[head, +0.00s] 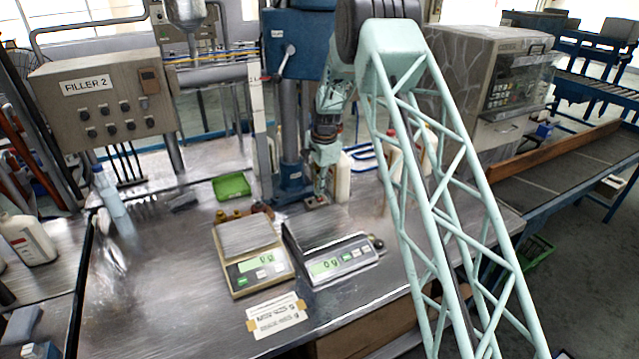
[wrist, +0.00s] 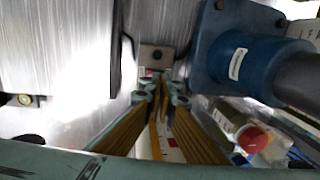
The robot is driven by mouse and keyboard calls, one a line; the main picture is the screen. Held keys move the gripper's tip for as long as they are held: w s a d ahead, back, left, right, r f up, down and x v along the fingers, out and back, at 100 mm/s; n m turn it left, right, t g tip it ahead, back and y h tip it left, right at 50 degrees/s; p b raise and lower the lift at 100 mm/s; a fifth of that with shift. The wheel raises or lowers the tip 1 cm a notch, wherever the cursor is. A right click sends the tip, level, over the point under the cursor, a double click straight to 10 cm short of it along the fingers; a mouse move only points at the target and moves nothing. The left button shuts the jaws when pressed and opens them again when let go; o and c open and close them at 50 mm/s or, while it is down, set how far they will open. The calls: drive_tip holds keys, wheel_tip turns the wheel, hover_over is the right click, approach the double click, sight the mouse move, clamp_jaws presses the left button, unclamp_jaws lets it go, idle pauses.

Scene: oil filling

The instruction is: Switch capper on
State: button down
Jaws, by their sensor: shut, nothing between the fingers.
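The capper (head: 299,45) is a blue machine on a blue column, with a blue base (head: 291,185) on the metal table. The base also shows in the wrist view (wrist: 240,60). A small grey-brown box (wrist: 155,56) with a dark round button or knob lies beside the base, and I cannot tell whether it is on. My gripper (wrist: 160,76) points down with its fingers shut and empty, the tips right by the box. I cannot tell whether they touch it. The gripper also shows in the head view (head: 319,196), just right of the base.
Two scales (head: 252,258) (head: 340,262) stand in front of the capper. A green tray (head: 231,186) lies to its left. White bottles (head: 343,178) stand close behind my gripper; a red-capped bottle (wrist: 250,138) is near it in the wrist view.

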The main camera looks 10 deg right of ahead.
drive_tip(key=shift+w+f, duration=0.15)
drive_tip(key=shift+f, duration=0.65)
drive_tip(key=shift+w+a+f, duration=0.1)
drive_tip(key=shift+w+f, duration=0.1)
drive_tip(key=shift+f, duration=0.1)
drive_tip(key=shift+s, duration=0.35)
drive_tip(key=shift+s+d, duration=0.2)
drive_tip(key=shift+s, duration=0.15)
drive_tip(key=shift+s+r, duration=0.1)
drive_tip(key=shift+r, duration=0.15)
wheel_tip(320, 180, up, 13)
drive_tip(key=s+p, duration=0.2)
drive_tip(key=shift+d+r, duration=0.2)
drive_tip(key=shift+d, duration=0.1)
idle(0.6)
